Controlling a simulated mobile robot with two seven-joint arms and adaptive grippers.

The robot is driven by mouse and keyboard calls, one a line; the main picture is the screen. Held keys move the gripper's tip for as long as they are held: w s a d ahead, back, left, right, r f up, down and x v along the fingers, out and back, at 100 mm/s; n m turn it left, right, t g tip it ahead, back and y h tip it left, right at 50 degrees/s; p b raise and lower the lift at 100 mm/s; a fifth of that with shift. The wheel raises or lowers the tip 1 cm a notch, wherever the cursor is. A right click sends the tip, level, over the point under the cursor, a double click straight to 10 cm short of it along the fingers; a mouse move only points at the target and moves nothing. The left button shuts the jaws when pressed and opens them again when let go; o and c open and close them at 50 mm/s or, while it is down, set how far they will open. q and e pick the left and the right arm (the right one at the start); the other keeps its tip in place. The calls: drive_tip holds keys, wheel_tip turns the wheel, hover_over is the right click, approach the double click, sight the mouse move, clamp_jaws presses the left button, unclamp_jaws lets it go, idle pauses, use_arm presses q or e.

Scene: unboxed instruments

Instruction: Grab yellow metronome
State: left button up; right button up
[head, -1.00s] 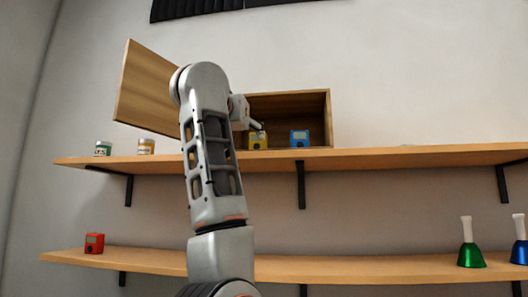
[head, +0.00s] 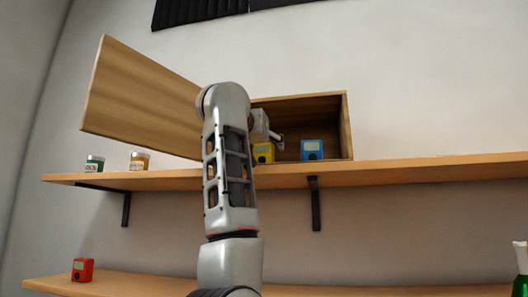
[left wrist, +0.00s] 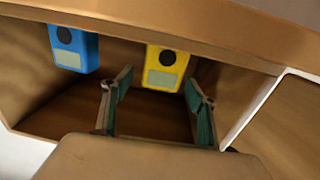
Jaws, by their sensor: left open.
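The yellow metronome (head: 263,153) stands inside the open wooden box on the upper shelf, partly hidden behind my left arm. My left gripper (head: 275,140) reaches into the box close to it. In the left wrist view, which looks inverted, my left gripper (left wrist: 158,88) is open and empty. The yellow metronome (left wrist: 165,68) shows between and beyond its two fingers there; I cannot tell whether they touch it. My right gripper is not in view.
A blue metronome (head: 312,150) stands right of the yellow one in the box (head: 348,125). The box's door (head: 140,98) swings out left. Two jars (head: 95,164) (head: 140,161) stand on the upper shelf (head: 420,168). A red metronome (head: 82,269) sits below.

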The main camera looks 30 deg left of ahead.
use_arm(q)
drive_tip(key=shift+w+a, duration=0.2)
drive_tip(key=shift+w, duration=0.65)
drive_tip(key=c, duration=1.2)
drive_tip(key=shift+c, duration=0.2)
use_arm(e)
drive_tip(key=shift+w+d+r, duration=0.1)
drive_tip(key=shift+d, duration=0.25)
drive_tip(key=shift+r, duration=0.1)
